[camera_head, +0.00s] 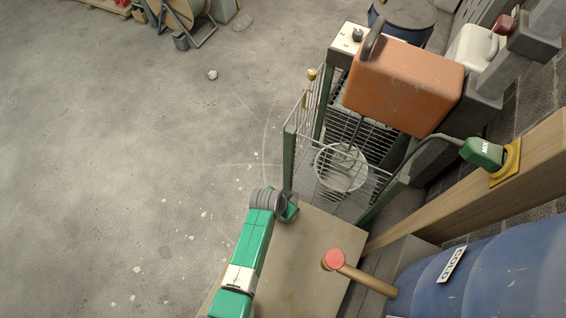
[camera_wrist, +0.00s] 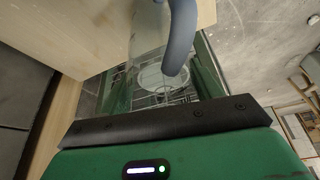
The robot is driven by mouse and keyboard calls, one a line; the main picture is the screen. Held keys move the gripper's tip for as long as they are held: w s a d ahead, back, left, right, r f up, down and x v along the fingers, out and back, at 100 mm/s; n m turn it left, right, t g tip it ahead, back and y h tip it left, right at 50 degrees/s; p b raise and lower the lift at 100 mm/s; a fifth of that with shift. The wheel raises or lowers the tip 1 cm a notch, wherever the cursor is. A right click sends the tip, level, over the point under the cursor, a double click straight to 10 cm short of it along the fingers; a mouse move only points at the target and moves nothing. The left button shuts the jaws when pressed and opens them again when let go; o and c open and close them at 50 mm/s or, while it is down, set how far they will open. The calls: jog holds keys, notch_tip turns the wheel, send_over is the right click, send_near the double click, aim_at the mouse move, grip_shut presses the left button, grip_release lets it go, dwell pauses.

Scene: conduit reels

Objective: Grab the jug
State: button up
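My gripper (camera_head: 289,210) is at the near corner of the wire cage, above the wooden board, well short of both. In the wrist view a blue-grey curved piece (camera_wrist: 181,35), like a handle, hangs beside a see-through surface; I cannot tell what it belongs to. The fingertips do not show clearly, so I cannot tell their opening.
The wire cage (camera_head: 290,155) holds a pale round bucket (camera_head: 341,168), also in the wrist view (camera_wrist: 163,77). A blue drum (camera_head: 490,275) and a wooden beam (camera_head: 440,205) border the right. Open floor lies left.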

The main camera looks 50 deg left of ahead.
jog(key=c, duration=0.7)
jog(key=shift+o, duration=0.2)
jog(key=shift+r, duration=0.1)
